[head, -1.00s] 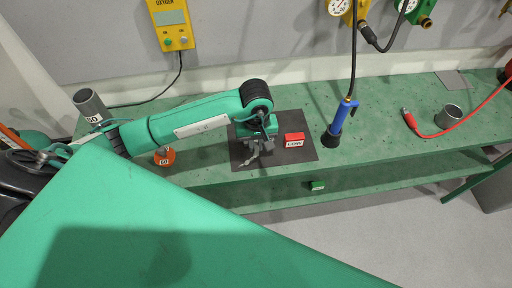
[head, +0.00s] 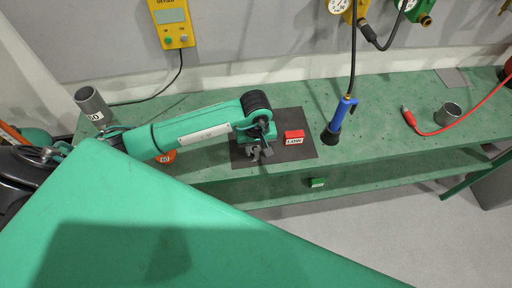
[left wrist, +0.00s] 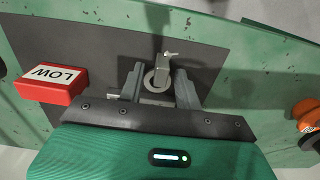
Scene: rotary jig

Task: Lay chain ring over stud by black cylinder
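My left gripper (head: 260,152) is low over a dark mat (head: 298,119) on the green bench. In the left wrist view its two fingers (left wrist: 160,80) stand apart, one on each side of a small grey metal ring (left wrist: 155,80). A bent silver piece (left wrist: 166,60) rises beside the ring; I cannot tell whether this is chain or stud. No firm grip on the ring shows. I cannot make out a black cylinder for certain. My right gripper is not in view.
A red block marked LOW (head: 294,137) sits just right of the gripper; it also shows in the left wrist view (left wrist: 51,83). A blue-handled tool (head: 340,117), a grey cup (head: 447,114), a grey tube (head: 93,103) and an orange labelled piece (head: 165,157) are around.

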